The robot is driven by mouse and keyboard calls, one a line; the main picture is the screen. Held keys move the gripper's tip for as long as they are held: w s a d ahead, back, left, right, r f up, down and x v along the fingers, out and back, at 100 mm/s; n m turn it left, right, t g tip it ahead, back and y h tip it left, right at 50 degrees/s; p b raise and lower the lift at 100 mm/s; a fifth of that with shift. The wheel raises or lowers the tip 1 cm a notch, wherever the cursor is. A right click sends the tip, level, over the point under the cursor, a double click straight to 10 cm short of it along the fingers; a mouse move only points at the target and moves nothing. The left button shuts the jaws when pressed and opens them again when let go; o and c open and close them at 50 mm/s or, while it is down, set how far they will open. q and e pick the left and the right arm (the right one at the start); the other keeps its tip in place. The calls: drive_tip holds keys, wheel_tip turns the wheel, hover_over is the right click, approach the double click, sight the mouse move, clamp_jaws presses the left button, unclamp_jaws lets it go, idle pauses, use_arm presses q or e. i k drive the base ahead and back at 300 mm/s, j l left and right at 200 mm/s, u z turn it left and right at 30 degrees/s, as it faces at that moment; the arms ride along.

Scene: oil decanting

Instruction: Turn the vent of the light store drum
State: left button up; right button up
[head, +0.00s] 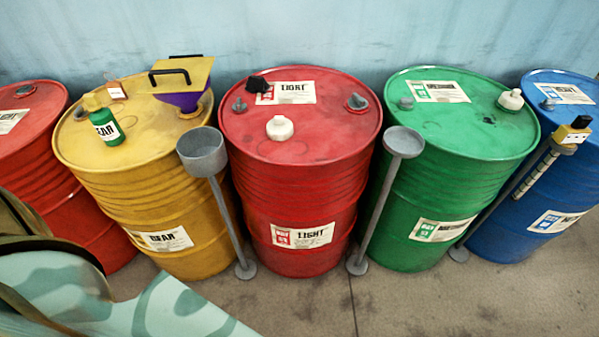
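The red drum labelled LIGHT (300,190) stands upright in the middle of the head view. Its top carries a small grey fitting (238,105) near the left rim and a larger grey fitting (357,102) near the right rim; the smaller one looks like the vent. I cannot tell how far either is turned. A white cap-like piece (280,129) sits towards the front of the top, and a black piece (257,84) sits at the back left beside the label. Neither of my grippers is in view.
A yellow drum (160,210) bears a green bottle (104,122) and a purple-and-yellow funnel (182,98). Green (420,200), blue (570,190) and another red drum (95,235) flank it. Grey cup-topped stands (203,153) (404,142) rise in front of the gaps beside the middle drum.

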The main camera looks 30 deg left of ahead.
sight(237, 107)
drive_tip(key=u, duration=1.35)
drive_tip(key=i+j+z, duration=0.15)
